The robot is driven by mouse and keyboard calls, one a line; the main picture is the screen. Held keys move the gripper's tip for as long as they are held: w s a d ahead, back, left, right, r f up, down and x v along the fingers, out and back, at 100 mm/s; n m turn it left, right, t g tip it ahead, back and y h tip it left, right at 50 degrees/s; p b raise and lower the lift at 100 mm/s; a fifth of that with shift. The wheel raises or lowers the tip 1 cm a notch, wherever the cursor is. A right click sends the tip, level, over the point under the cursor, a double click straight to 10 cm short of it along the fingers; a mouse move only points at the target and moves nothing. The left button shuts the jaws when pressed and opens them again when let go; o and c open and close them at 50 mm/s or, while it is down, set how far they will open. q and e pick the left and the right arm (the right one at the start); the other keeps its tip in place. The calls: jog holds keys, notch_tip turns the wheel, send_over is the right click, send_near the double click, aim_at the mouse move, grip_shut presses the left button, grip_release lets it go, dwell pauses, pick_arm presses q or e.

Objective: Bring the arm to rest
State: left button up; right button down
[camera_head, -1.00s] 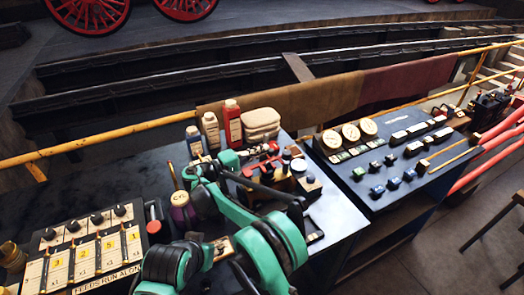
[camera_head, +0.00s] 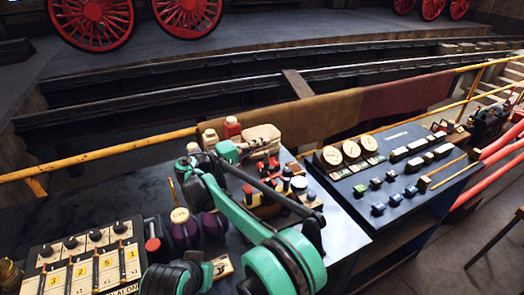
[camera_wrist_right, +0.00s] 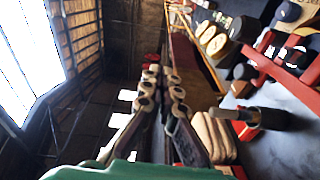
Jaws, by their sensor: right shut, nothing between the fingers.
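My right arm (camera_head: 235,215) folds over the bench in the head view, with its teal wrist above the back of the bench. My right gripper (camera_head: 242,149) is small there and partly merges with the clutter behind it. In the right wrist view its two dark fingers (camera_wrist_right: 163,88) lie close together, shut and empty, pointing away over the bench's back edge. A folded beige cloth stack (camera_wrist_right: 213,137) shows beside the fingers; whether they touch cannot be told.
Bottles (camera_head: 233,127) and the cloth stack (camera_head: 262,138) stand near the right gripper. Purple-bodied tins (camera_head: 184,231) stand left of the arm. A gauge console (camera_head: 392,172) stands at right. A yellow rail (camera_head: 100,153) runs behind the bench.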

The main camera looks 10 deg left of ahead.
jog(key=s+d+f+m+g+y, duration=0.15)
jog(key=s+d, duration=0.25)
jog(key=d, duration=0.4)
jog(key=s+d+g+y, duration=0.2)
jog(key=s+d+y, duration=0.15)
jog(key=d, duration=0.35)
jog(key=s+d+f+m+g+y, duration=0.1)
jog(key=s+d, duration=0.3)
jog(key=d, duration=0.4)
jog(key=s+d+f+m+y, duration=0.1)
jog(key=s+f+y, duration=0.3)
jog(key=s, duration=0.7)
jog(key=s+d+f+m+y, duration=0.1)
jog(key=s+f+m+y, duration=0.2)
jog(key=s+f, duration=0.5)
jog(key=s+m, duration=0.1)
jog(key=s, duration=0.2)
jog(key=shift+s+d+y, duration=0.2)
jog(key=shift+s+y, duration=0.2)
jog(key=shift+t, duration=0.25)
